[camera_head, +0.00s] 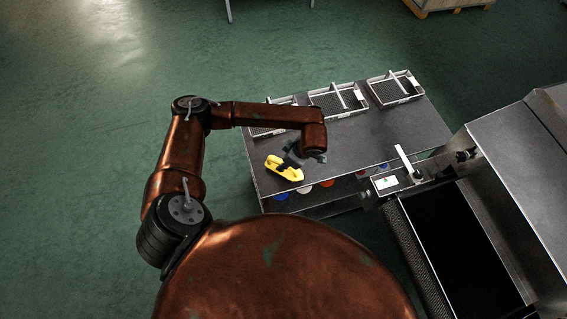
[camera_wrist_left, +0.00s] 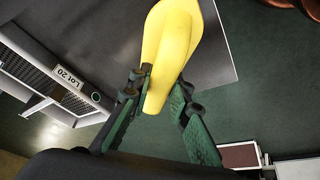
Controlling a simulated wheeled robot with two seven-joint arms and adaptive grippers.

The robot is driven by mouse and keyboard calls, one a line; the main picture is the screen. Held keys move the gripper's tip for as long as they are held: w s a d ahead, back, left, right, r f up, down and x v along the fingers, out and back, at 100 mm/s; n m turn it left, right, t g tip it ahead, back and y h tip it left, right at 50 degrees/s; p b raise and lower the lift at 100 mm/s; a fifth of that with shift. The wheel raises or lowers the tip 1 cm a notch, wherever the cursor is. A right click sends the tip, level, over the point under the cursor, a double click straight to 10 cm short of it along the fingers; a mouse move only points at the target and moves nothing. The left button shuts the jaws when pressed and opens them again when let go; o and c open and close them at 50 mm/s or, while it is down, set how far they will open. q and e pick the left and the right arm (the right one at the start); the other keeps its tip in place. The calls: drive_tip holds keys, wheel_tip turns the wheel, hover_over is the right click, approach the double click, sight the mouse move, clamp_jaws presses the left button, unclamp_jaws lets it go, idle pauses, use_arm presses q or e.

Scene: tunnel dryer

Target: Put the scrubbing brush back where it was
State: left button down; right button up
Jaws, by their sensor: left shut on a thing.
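The scrubbing brush (camera_head: 284,169) is a yellow piece at the front left of the dark table (camera_head: 385,131) in the head view. My left gripper (camera_head: 296,156) is shut on it. In the left wrist view the yellow body of the brush (camera_wrist_left: 172,42) sticks out from between the green fingers of my left gripper (camera_wrist_left: 163,92). Its bristles cannot be made out. I cannot tell whether the brush touches the table top or is held above it. My right gripper is not in view.
Three grey trays line the table's back: left (camera_head: 262,132), partly behind my arm, middle (camera_head: 322,113) and right (camera_head: 383,102). A "Lot 20" label (camera_wrist_left: 75,84) shows. Several coloured round items, one blue (camera_head: 281,196), sit below the top. The dryer belt (camera_head: 452,240) is at right.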

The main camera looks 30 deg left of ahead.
use_arm(q)
drive_tip(key=c, duration=1.8)
unclamp_jaws()
drive_tip(key=shift+r, duration=0.1)
drive_tip(key=v, duration=1.2)
